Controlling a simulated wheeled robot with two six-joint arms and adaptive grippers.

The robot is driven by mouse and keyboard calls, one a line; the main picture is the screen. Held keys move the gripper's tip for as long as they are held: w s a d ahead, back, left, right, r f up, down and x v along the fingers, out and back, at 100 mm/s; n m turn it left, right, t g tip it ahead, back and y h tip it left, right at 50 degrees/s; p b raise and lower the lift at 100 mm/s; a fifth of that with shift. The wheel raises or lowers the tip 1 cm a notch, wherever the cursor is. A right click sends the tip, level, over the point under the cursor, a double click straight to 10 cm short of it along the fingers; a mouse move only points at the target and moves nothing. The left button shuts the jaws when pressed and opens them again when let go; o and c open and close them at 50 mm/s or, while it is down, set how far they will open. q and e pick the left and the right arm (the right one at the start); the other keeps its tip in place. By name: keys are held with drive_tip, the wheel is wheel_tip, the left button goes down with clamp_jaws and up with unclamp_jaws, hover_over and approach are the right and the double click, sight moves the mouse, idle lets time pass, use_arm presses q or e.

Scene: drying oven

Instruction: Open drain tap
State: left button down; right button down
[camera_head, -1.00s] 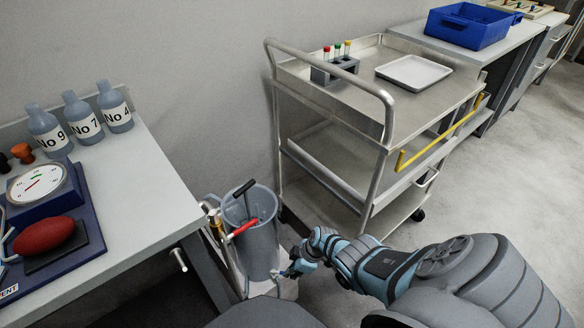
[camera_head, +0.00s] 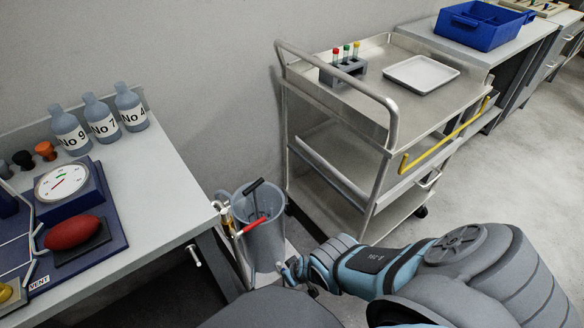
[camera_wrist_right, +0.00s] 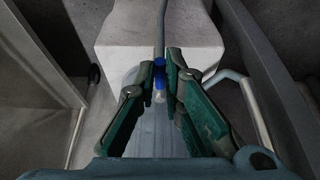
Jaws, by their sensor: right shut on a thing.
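My right gripper (camera_head: 287,273) is low at the cylinder's near right side. In the right wrist view, my right gripper (camera_wrist_right: 160,77) has its green fingers closed around a small blue tap handle (camera_wrist_right: 159,72). A pale tip shows just below the blue part. In the head view the tap is too small and covered by the gripper to make out. My left gripper is not in view.
A red-handled lever (camera_head: 251,226) and a black T-handle (camera_head: 255,185) stick up at the cylinder's top. The bench (camera_head: 150,190) with bottles and a gauge is at left. A steel trolley (camera_head: 375,110) stands behind at right. Open floor lies at far right.

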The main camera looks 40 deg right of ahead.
drive_tip(key=shift+a, duration=0.15)
idle(0.3)
drive_tip(key=c, duration=2)
unclamp_jaws()
drive_tip(key=s+r+g+p, duration=0.1)
drive_tip(key=s+p, duration=0.4)
drive_tip(key=s, duration=1.1)
drive_tip(key=s+r+g+p, duration=0.2)
drive_tip(key=s+p, duration=0.4)
drive_tip(key=s, duration=1)
drive_tip(key=shift+s+r+h+p, duration=0.15)
drive_tip(key=shift+r+h+p, duration=0.2)
drive_tip(key=shift+r, duration=0.45)
